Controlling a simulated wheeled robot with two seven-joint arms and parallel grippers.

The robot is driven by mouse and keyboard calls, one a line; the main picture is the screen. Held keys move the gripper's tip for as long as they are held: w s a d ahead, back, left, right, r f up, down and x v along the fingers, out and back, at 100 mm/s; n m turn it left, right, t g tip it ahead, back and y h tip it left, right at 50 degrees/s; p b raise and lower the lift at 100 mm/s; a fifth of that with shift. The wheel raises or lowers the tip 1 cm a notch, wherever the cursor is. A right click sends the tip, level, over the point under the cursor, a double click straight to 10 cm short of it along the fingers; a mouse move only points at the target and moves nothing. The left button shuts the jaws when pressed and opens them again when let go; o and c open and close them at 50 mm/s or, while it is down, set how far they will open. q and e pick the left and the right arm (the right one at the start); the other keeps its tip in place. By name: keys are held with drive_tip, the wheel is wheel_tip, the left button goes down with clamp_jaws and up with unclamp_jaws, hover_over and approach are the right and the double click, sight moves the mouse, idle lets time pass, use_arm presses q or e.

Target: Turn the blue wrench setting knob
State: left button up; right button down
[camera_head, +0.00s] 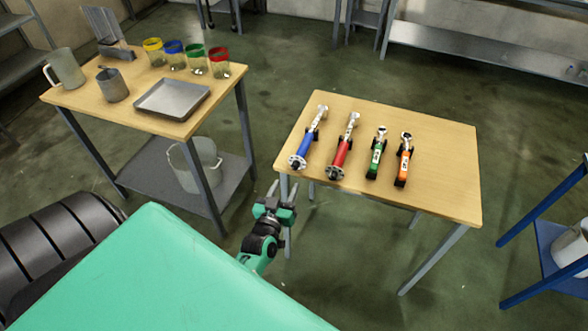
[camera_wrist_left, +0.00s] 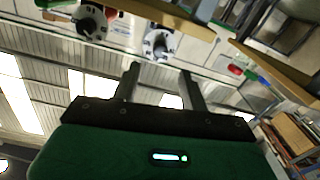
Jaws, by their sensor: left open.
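The blue wrench (camera_head: 305,144) lies at the left of the right-hand wooden table, its handle end toward me. Its setting knob (camera_head: 297,162) is a round grey piece at that near end. In the left wrist view, which looks upside down, what appears to be this knob (camera_wrist_left: 158,42) shows just beyond the fingertips. My left gripper (camera_head: 283,188) is open and empty, below and in front of the table's near left corner, apart from the knob. Its two fingers also show in the wrist view (camera_wrist_left: 160,69). My right gripper is not in view.
A red wrench (camera_head: 344,148), a green one (camera_head: 376,155) and an orange one (camera_head: 404,163) lie to the right on the same table (camera_head: 440,165). Another table at left holds a metal tray (camera_head: 172,98), jars and jugs. The table's near edge is close to my gripper.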

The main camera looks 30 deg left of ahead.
sight(294, 168)
use_arm(q)
drive_tip(key=x, duration=0.7)
drive_tip(key=shift+w+a+p, duration=0.1)
drive_tip(key=shift+w+p, duration=0.05)
drive_tip(key=shift+p, duration=0.25)
clamp_jaws()
